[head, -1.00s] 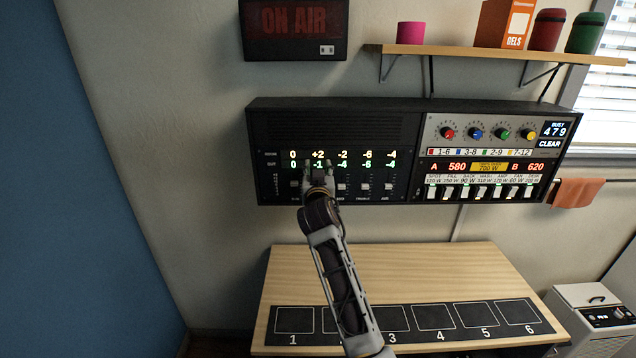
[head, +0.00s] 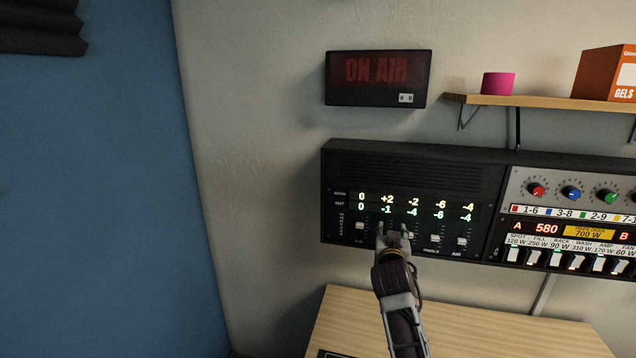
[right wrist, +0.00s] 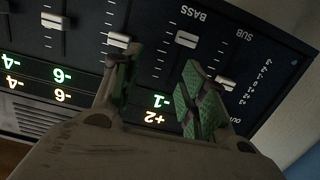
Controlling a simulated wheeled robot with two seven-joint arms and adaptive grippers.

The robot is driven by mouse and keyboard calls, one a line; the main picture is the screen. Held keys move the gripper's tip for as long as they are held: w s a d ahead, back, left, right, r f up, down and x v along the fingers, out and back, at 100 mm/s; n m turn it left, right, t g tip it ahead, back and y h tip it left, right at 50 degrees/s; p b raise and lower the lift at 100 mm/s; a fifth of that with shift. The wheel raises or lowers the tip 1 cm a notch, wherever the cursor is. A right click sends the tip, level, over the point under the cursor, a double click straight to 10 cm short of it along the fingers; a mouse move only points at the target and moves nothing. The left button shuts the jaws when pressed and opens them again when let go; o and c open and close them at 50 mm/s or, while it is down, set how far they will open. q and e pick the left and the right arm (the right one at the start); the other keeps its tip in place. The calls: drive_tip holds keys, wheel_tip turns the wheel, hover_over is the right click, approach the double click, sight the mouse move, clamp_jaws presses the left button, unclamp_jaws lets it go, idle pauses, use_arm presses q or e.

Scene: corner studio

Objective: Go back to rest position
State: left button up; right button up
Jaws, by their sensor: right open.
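My right gripper (head: 393,232) is in front of the lower part of the black fader panel (head: 420,168), below its lit readouts. In the right wrist view the gripper (right wrist: 160,80) is open and empty, with two green-padded fingers. The BASS slider knob (right wrist: 186,38) shows beyond the gap between the fingers, apart from them. The SUB slider knob (right wrist: 225,83) is close beside one finger in the picture. The second column reads +2 above and -1 below. My left gripper is in no view.
A switch panel with coloured knobs (head: 571,193) adjoins on the right. Below is a wooden desk (head: 450,335). An ON AIR sign (head: 378,78) and a shelf (head: 540,101) with a pink cup (head: 498,83) are above. The wall (head: 255,180) left of the panel is clear.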

drive_tip(key=s+d+f+n+g+y, duration=0.2)
drive_tip(key=s+f+g, duration=0.4)
drive_tip(key=s+f, duration=1.25)
drive_tip(key=s+a+f+n+g+y, duration=0.1)
drive_tip(key=s+f+n+g, duration=0.3)
drive_tip(key=s, duration=0.6)
drive_tip(key=s+a+f+m+g+y, duration=0.1)
drive_tip(key=s+f+g+y, duration=0.1)
drive_tip(key=s+f, duration=0.6)
drive_tip(key=s+f+g, duration=0.1)
drive_tip(key=s+f, duration=0.2)
drive_tip(key=f, duration=1.2)
drive_tip(key=s+f+g, duration=0.1)
drive_tip(key=s+f, duration=0.1)
drive_tip(key=f, duration=1.4)
drive_tip(key=s+d+f, duration=0.2)
drive_tip(key=s+f, duration=0.7)
drive_tip(key=s, duration=0.2)
drive_tip(key=s+d+f+g, duration=0.1)
drive_tip(key=s+f, duration=0.9)
drive_tip(key=s, duration=0.1)
drive_tip(key=shift+s+d+f, duration=0.15)
drive_tip(key=shift+d+f, duration=0.15)
drive_tip(key=shift+d, duration=0.1)
